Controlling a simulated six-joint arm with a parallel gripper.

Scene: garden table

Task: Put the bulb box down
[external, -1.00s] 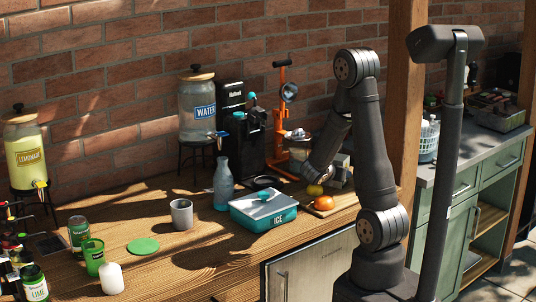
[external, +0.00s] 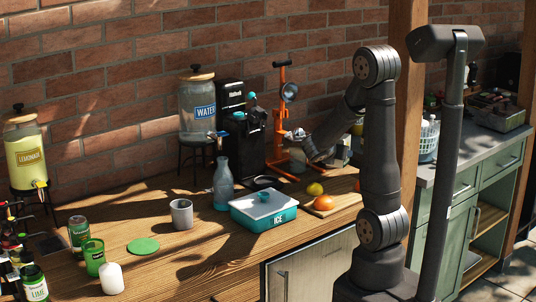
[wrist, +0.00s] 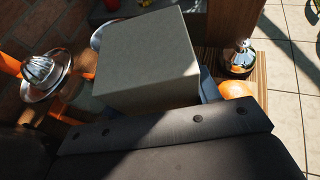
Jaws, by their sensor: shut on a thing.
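The bulb box is most likely the plain grey box (wrist: 148,62) that fills the middle of the wrist view, directly beyond the dark body of my gripper. In the external view, my gripper (external: 318,151) is behind my arm at the back right of the wooden table, near the orange press. It is shut on the box, of which only a small pale part (external: 343,151) shows beside my arm. The fingertips are hidden. Whether the box touches the surface below cannot be told.
An orange juicer (wrist: 45,72) stands left of the box in the wrist view. The teal ice box (external: 264,212), a lemon (external: 314,189) and an orange (external: 323,203) are in front of my gripper. The table front between the cup and ice box is clear.

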